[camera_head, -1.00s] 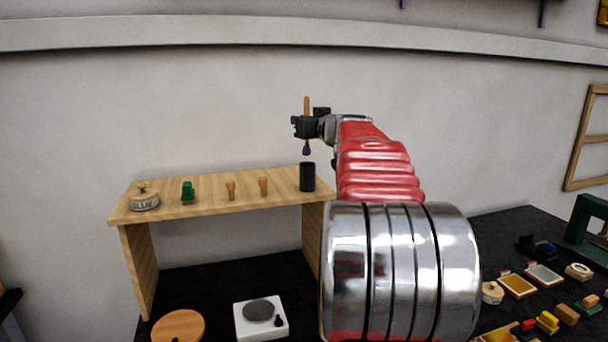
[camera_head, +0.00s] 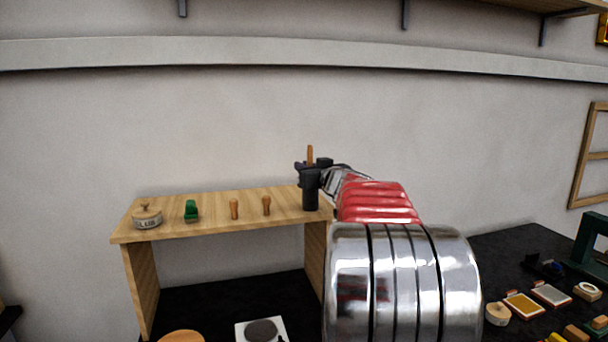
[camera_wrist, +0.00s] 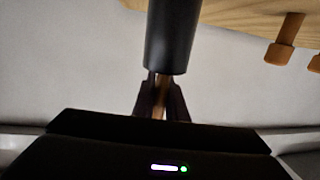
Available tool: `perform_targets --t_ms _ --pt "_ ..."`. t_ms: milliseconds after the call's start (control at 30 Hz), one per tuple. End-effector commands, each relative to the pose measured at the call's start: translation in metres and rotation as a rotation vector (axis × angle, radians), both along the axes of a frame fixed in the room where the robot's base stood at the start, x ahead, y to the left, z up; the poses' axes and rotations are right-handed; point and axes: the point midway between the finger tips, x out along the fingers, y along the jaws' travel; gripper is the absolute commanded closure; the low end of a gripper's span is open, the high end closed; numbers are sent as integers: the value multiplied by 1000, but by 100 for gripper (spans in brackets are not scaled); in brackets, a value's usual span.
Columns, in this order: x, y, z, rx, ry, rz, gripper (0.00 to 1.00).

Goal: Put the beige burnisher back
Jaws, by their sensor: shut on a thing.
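My gripper (camera_head: 305,167) is shut on a burnisher with an upright orange-brown handle (camera_head: 310,153). No beige shows on it in these views. The gripper is right over a black cylindrical cup (camera_head: 311,195) at the right end of the wooden shelf (camera_head: 200,231). The burnisher's lower end is hidden, in line with the cup; I cannot tell how deep it sits. In the wrist view, the handle (camera_wrist: 160,98) shows between the dark fingers, close against the end of the cup (camera_wrist: 172,40).
A glue pot (camera_head: 147,217), a green object (camera_head: 191,211) and two small wooden-handled tools (camera_head: 234,209) stand on the shelf left of the cup. A white scale (camera_head: 261,330) is below. Several pads and blocks lie on the dark bench at right.

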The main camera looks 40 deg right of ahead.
Motion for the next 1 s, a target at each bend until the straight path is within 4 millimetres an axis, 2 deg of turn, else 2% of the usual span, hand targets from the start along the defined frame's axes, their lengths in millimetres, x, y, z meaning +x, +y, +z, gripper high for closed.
perform_targets --t_ms 133,533,567,800,1000 --pt "0 0 -16 1 1 0 100" --pt "-1 -1 -19 0 0 -1 100" --pt "-1 -1 -19 -1 0 -1 87" --pt "-1 -1 -19 -1 0 -2 70" --pt "-1 -1 -19 -1 0 -2 69"
